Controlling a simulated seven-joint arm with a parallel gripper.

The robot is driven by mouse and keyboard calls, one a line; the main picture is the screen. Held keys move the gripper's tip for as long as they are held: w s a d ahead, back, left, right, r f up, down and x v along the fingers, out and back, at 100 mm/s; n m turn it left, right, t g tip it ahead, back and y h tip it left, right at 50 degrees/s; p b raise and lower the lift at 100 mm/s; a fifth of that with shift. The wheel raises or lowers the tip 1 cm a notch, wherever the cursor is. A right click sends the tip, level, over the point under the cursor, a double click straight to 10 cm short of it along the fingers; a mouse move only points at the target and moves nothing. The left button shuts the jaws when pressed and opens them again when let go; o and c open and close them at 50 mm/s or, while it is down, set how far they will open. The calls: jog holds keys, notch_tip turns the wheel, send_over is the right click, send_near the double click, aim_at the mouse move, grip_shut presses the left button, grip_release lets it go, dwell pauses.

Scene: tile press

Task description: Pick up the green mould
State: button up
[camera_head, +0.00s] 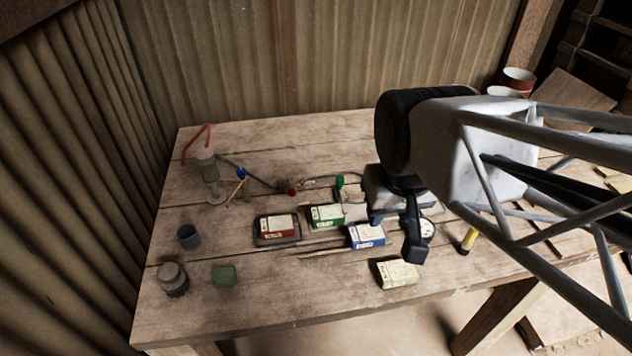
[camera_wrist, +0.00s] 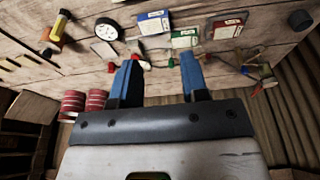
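A box-like block with a green side and a pale label (camera_head: 326,216), which looks like the green mould, lies on the wooden table between the red and blue ones. It also shows beyond my fingers in the wrist view (camera_wrist: 185,39).
A red labelled block (camera_head: 278,227) lies in a dark tray, a blue one (camera_head: 367,236) sits close by, and a yellow one (camera_head: 397,273) is near the front edge. A grey cup (camera_head: 189,236) and a jar (camera_head: 173,279) stand left. The table's front middle is clear.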

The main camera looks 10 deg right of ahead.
jog(key=o, duration=0.8)
jog(key=shift+w, duration=0.1)
jog(key=m+g, duration=0.3)
jog(key=m, duration=1.5)
send_over(328, 211)
notch_tip(328, 211, down, 16)
jog(key=shift+f, duration=0.5)
jog(key=shift+f, duration=1.3)
jog(key=shift+f, duration=0.1)
